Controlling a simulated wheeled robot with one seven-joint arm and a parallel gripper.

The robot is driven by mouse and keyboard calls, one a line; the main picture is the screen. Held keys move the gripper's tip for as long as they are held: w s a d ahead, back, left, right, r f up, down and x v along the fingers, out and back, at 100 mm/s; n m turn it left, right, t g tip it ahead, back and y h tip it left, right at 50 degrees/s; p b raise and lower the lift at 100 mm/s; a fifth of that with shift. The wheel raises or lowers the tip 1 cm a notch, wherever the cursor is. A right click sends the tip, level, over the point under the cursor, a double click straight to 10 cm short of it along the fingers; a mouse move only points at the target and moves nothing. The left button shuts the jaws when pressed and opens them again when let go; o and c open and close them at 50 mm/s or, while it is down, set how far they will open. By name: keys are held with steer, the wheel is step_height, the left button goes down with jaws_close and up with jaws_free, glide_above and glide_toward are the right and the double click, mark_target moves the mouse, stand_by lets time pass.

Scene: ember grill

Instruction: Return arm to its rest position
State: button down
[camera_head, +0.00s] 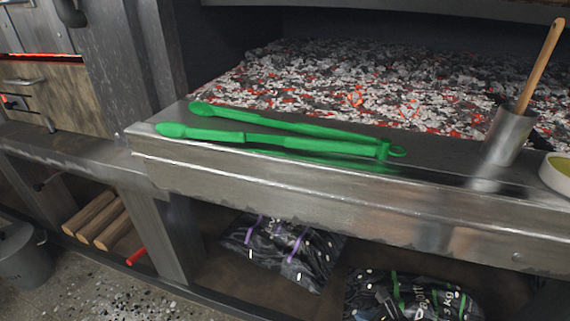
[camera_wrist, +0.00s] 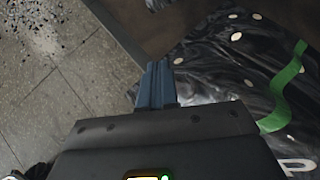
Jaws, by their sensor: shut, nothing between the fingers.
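My gripper (camera_wrist: 157,70) shows in the wrist view as two blue fingers pressed together, shut with nothing between them. It points over a black bag (camera_wrist: 235,60) with a green stripe and a tiled floor (camera_wrist: 50,100); I cannot tell its exact height above them. In the head view neither my arm nor my gripper shows. Green tongs (camera_head: 275,139) lie on the metal ledge (camera_head: 290,185) in front of the coals, apart from my gripper.
Glowing coals (camera_head: 370,85) fill the grill behind the ledge. A metal cup (camera_head: 508,138) holding a wooden-handled tool (camera_head: 542,62) and a white bowl (camera_head: 556,178) stand at the ledge's right. Bags (camera_head: 285,250) and logs (camera_head: 98,218) lie below.

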steer(key=s+d+f+n+t+h, duration=0.1)
steer(key=s+d+n+h, duration=0.2)
steer(key=s+n, duration=0.8)
steer(key=s+r+n+t+h, duration=0.1)
steer(key=s+r+n, duration=0.1)
steer(key=s+r, duration=0.5)
steer(key=s+r+n+t+h, duration=0.1)
steer(key=s+r+n, duration=0.15)
steer(key=s, duration=0.85)
steer(key=s+a+r+n+t, duration=0.15)
steer(key=s+r+n, duration=0.25)
steer(key=r, duration=0.5)
steer(key=s+a+r+n+t, duration=0.1)
steer(key=s+r+n+t, duration=0.2)
steer(key=r, duration=0.7)
steer(key=s+a+r+n, duration=0.1)
steer(key=s+r+n, duration=0.35)
steer(key=r, duration=0.45)
step_height(320, 180, up, 19)
steer(key=p, duration=1.8)
steer(key=shift+w+d+n, duration=0.2)
steer(key=shift+d+n, duration=0.05)
steer(key=shift+n, duration=0.15)
